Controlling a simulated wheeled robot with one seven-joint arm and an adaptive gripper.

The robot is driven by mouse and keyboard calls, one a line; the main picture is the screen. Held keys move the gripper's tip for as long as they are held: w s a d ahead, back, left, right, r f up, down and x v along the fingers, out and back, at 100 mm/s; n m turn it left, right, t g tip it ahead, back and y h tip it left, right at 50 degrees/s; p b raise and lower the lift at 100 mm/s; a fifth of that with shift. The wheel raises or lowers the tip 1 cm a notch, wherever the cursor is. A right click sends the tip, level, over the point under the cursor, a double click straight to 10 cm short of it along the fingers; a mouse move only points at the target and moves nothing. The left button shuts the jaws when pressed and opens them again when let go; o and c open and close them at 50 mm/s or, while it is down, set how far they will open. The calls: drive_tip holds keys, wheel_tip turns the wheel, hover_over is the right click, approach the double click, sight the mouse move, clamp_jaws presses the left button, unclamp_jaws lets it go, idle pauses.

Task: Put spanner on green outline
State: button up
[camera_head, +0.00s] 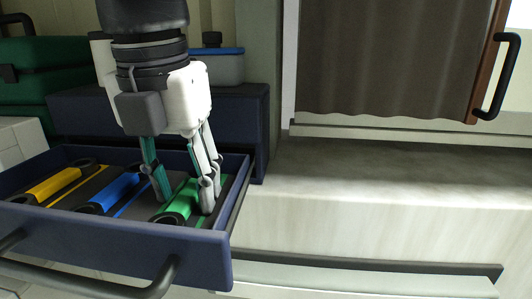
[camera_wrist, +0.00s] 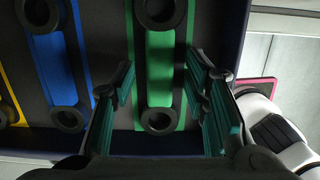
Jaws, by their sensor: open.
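A green spanner (camera_head: 183,200) with black ring ends lies in the open drawer, at its right end. In the wrist view the spanner (camera_wrist: 160,72) lies lengthwise within the green outline (camera_wrist: 186,30), whose edges show as green strips along both sides of it. My gripper (camera_head: 187,192) reaches down into the drawer from above. In the wrist view my gripper (camera_wrist: 158,82) is open, with one finger on each side of the spanner's handle. I cannot tell whether the fingers touch it.
A blue spanner (camera_head: 118,192) and a yellow spanner (camera_head: 55,184) lie to the left in the same dark blue drawer (camera_head: 120,242). A green case (camera_head: 45,62) stands behind on the left. The grey worktop (camera_head: 390,180) at right is clear.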

sight(180, 203)
wheel_tip(180, 203, up, 12)
drive_tip(key=s, duration=0.2)
drive_tip(key=w+d+f+m+t, duration=0.1)
drive_tip(key=d+f+m, duration=0.3)
drive_tip(key=d+m, duration=0.4)
drive_tip(key=w+d+f+m, duration=0.2)
drive_tip(key=d+f+m, duration=0.1)
drive_tip(key=d+m, duration=0.5)
drive_tip(key=s+d+f+m+t, duration=0.1)
drive_tip(key=s+d+f+m, duration=0.2)
drive_tip(key=d+f+m, duration=0.4)
drive_tip(key=s+d+f+m+t, duration=0.1)
drive_tip(key=s+d+f+m, duration=0.2)
drive_tip(key=d+f+m, duration=0.4)
drive_tip(key=m, duration=0.5)
drive_tip(key=shift+s+d+t+p, duration=0.15)
drive_tip(key=shift+d+t+p, duration=0.15)
drive_tip(key=shift+p, duration=0.05)
